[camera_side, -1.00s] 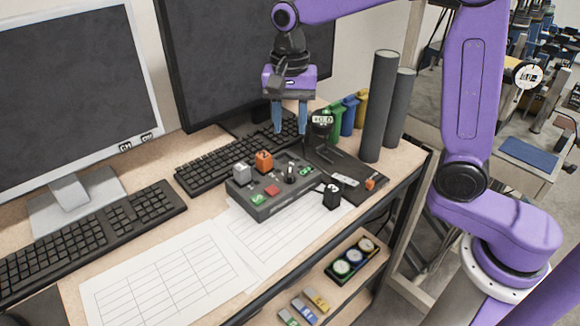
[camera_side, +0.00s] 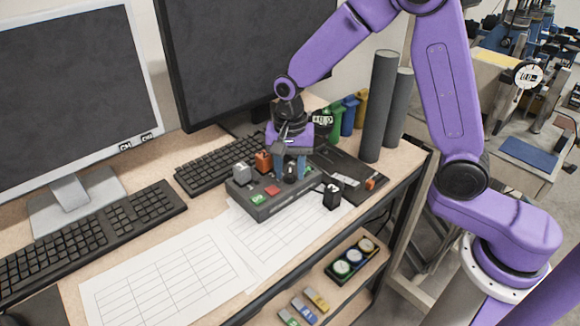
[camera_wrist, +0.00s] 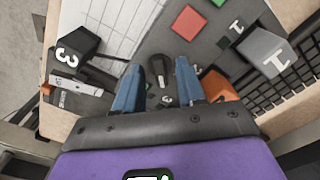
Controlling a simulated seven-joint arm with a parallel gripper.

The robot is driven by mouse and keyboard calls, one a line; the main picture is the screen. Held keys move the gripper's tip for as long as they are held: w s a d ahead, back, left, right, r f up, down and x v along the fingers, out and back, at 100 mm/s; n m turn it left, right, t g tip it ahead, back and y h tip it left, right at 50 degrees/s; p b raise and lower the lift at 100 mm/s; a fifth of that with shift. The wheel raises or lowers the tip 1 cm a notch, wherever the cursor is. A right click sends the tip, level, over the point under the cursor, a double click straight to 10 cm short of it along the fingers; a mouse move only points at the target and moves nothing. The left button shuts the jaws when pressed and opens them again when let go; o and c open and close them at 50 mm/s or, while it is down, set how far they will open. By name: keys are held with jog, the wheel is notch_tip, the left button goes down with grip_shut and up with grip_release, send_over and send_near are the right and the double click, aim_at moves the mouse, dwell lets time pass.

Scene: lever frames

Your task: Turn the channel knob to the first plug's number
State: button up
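The channel knob (camera_wrist: 158,68) is a small black pointer knob on the dark grey control box (camera_side: 285,206). My gripper (camera_side: 290,178) is down over the box. In the wrist view my two blue fingers (camera_wrist: 158,88) are apart, one on each side of the knob, with visible gaps. Parts of small white numbers show near the knob, mostly hidden by my gripper. A grey plug (camera_wrist: 268,50) marked 1 stands on the box; it also shows in the side view (camera_side: 242,173). A black plug (camera_wrist: 75,50) marked 3 sits beside the box, also in the side view (camera_side: 332,196).
An orange block (camera_side: 263,160) and a red button (camera_side: 272,190) are on the box close to my fingers. A black panel (camera_side: 350,180) lies behind it. Keyboards, monitors, dark cylinders (camera_side: 379,105) and paper sheets (camera_side: 165,280) surround it. A lower shelf holds round dials (camera_side: 353,255).

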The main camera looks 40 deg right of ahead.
grip_shut()
jog(key=shift+n, duration=0.3)
jog(key=n, duration=1.3)
jog(key=shift+r+n, duration=0.1)
jog(key=shift+n, duration=2)
